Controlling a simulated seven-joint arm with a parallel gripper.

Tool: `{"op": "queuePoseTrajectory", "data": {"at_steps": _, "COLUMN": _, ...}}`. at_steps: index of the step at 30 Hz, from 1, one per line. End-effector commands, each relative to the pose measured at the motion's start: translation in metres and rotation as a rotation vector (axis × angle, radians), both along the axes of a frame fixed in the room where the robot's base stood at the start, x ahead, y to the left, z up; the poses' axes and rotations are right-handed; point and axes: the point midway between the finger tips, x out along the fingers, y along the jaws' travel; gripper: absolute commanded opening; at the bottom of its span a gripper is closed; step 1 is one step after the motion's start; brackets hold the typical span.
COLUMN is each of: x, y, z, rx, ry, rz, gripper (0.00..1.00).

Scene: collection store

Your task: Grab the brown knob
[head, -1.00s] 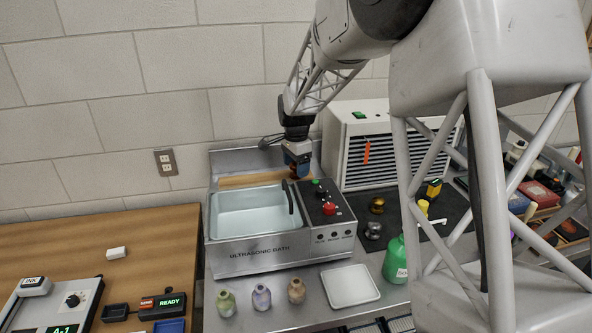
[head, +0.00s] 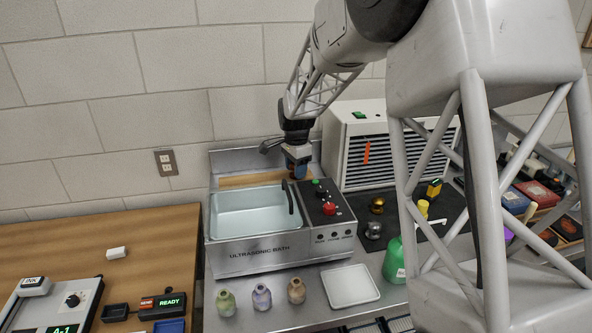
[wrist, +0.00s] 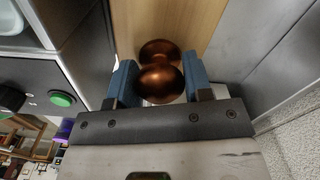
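The brown knob (wrist: 160,84) is a shiny copper-brown mushroom shape with a round base beyond its head. In the wrist view it sits between the two blue fingers of my gripper (wrist: 160,80). The fingers stand apart, one on each side, very close to the knob's head; firm contact cannot be made out. In the head view my gripper (head: 298,172) points down behind the ultrasonic bath (head: 262,252), at the right end of the wooden strip. The knob is hidden there.
The bath's control panel (head: 325,203), with green and red buttons, is just in front of my gripper. A white louvred unit (head: 345,150) stands close on the right. Amber and metal knobs (head: 376,206) lie on a dark mat. Small bottles and a white tray (head: 350,287) stand in front.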

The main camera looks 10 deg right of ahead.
Motion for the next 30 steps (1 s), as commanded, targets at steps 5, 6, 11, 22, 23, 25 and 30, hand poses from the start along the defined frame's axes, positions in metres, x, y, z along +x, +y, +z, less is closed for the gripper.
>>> {"op": "queuePoseTrajectory", "data": {"at_steps": 5, "x": 0.0, "y": 0.0, "z": 0.0, "rx": 0.0, "ry": 0.0, "rz": 0.0, "gripper": 0.17}}
{"op": "queuePoseTrajectory", "data": {"at_steps": 6, "x": 0.0, "y": 0.0, "z": 0.0, "rx": 0.0, "ry": 0.0, "rz": 0.0, "gripper": 0.17}}
{"op": "queuePoseTrajectory", "data": {"at_steps": 11, "x": 0.0, "y": 0.0, "z": 0.001, "rx": 0.0, "ry": -0.001, "rz": 0.0, "gripper": 0.17}}
{"op": "queuePoseTrajectory", "data": {"at_steps": 22, "x": 0.001, "y": 0.0, "z": 0.031, "rx": 0.0, "ry": -0.003, "rz": 0.0, "gripper": 0.17}}
{"op": "queuePoseTrajectory", "data": {"at_steps": 23, "x": 0.001, "y": 0.0, "z": 0.035, "rx": 0.0, "ry": -0.002, "rz": 0.0, "gripper": 0.17}}
{"op": "queuePoseTrajectory", "data": {"at_steps": 25, "x": 0.001, "y": 0.0, "z": 0.046, "rx": 0.0, "ry": -0.003, "rz": 0.0, "gripper": 0.17}}
{"op": "queuePoseTrajectory", "data": {"at_steps": 30, "x": 0.0, "y": 0.0, "z": 0.071, "rx": 0.0, "ry": -0.003, "rz": 0.0, "gripper": 0.17}}
